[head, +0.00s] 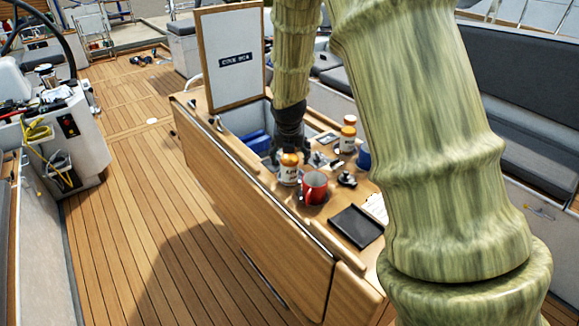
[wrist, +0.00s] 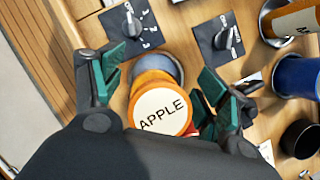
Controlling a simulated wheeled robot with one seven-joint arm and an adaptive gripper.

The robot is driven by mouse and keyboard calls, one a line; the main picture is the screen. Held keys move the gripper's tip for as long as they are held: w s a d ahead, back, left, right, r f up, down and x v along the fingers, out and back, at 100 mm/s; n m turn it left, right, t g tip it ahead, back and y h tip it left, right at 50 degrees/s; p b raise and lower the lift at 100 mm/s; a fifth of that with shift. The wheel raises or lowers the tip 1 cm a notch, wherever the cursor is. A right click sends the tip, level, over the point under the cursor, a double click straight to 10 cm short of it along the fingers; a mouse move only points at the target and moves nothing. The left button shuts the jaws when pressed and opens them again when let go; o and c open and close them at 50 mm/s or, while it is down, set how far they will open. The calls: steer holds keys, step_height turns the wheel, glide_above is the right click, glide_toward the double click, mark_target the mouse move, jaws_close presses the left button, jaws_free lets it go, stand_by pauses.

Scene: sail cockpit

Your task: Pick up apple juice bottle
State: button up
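The apple juice bottle (wrist: 160,109) is in the middle of the wrist view, its white-topped orange cap reading "APPLE". Its lower end meets a grey round holder in the wooden top. In the head view, a white bottle with an orange cap (head: 289,169) stands on the cockpit table, beside my gripper (head: 287,138). In the wrist view my gripper (wrist: 165,68) is open, with one green-padded finger on each side of the bottle. Gaps show between the pads and the bottle. The fingertips are partly hidden in the head view.
A red mug (head: 314,187) stands close to the bottle. Another orange-capped bottle (head: 347,139) and a blue cup (head: 364,158) are farther right. Rotary switch panels (wrist: 218,43) lie near the fingers. A black tray (head: 356,226) sits nearer the front. An upright lid (head: 232,58) stands behind.

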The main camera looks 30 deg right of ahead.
steer(key=c, duration=1.2)
steer(key=shift+o, duration=0.2)
steer(key=shift+r, duration=0.1)
